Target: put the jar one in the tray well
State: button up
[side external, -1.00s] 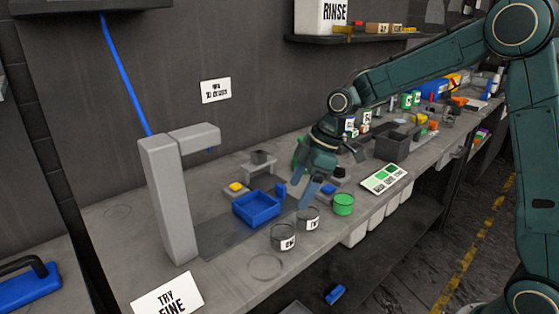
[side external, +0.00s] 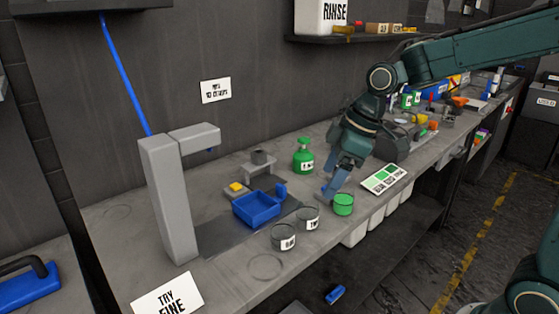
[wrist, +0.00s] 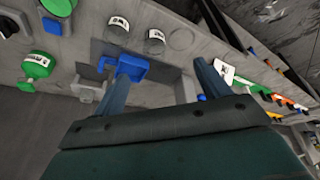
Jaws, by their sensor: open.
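Jar one (side external: 283,240) is a clear grey jar with a white label, standing upright at the bench's front; it also shows in the wrist view (wrist: 155,41). A similar jar (side external: 308,220) stands beside it, with a label that seems to read "TWO". The blue tray (side external: 257,214) lies behind the jars with its well open upward; it also shows in the wrist view (wrist: 130,67). My gripper (side external: 332,190) is open and empty, to the right of the tray and above the bench, near a green jar (side external: 343,205). In the wrist view my two fingers (wrist: 162,80) are spread apart.
A green pump bottle (side external: 303,158) stands behind my gripper. A grey upright post (side external: 170,200) with an overhanging arm stands left of the tray. A green-and-white card (side external: 384,179) lies to the right. An empty circle (side external: 266,267) marks bare bench in front of jar one.

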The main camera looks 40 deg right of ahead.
jog(key=s+d+r+m+t+h, duration=0.1)
jog(key=s+m, duration=0.3)
jog(key=s, duration=0.6)
jog(key=s+d+r+m+t+h, duration=0.1)
jog(key=s+m, duration=0.3)
jog(key=s, duration=0.5)
jog(key=shift+s+d+r, duration=0.4)
jog(key=shift+d+r, duration=0.1)
jog(key=shift+d, duration=0.1)
jog(key=shift+o, duration=0.5)
jog(key=shift+w, duration=0.15)
